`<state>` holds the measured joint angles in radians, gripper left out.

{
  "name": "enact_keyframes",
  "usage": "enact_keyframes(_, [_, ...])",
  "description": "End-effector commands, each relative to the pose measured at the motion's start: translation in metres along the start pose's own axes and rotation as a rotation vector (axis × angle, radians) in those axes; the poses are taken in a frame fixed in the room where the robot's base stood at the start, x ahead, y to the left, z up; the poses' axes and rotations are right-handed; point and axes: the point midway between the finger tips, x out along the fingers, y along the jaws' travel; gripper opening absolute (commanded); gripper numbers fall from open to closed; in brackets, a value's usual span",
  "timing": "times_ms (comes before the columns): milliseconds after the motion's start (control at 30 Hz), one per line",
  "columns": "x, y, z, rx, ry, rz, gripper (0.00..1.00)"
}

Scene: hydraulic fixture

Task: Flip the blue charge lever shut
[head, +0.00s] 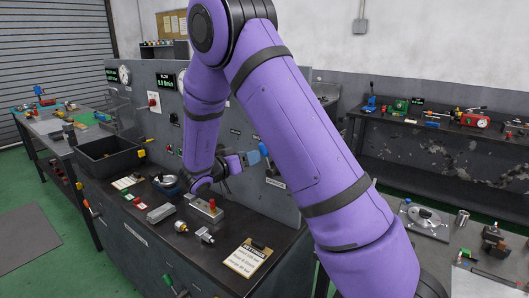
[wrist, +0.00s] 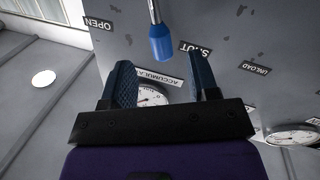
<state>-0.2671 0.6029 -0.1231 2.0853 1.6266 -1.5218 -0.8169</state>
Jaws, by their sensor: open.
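The blue charge lever (wrist: 161,42) shows in the wrist view as a blue grip on a metal rod entering from the top edge. It appears between the OPEN label (wrist: 98,23) and the SHUT label (wrist: 196,50), nearer to SHUT in the picture. My gripper (wrist: 163,70) is open and empty. Its two dark blue fingers point toward the panel, with the lever's grip just beyond the gap between their tips, apparently not touching. In the head view my gripper (head: 247,159) is close to the grey panel, partly behind my arm.
A gauge (wrist: 152,98) labelled ACCUMULATOR shows between the fingers; a second gauge (wrist: 293,135) sits right. On the bench below are a black bin (head: 110,155), a metal block with a red-topped part (head: 212,206) and a card (head: 246,259).

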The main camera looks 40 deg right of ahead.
Motion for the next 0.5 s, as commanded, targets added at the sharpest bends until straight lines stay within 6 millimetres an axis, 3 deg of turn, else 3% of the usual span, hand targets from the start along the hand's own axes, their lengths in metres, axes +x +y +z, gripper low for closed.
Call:
enact_keyframes(200, [0.040, 0.001, 0.000, 0.001, -0.001, 0.003, 0.55])
enact_keyframes(500, [0.068, 0.000, 0.000, 0.001, -0.001, -0.001, 0.55])
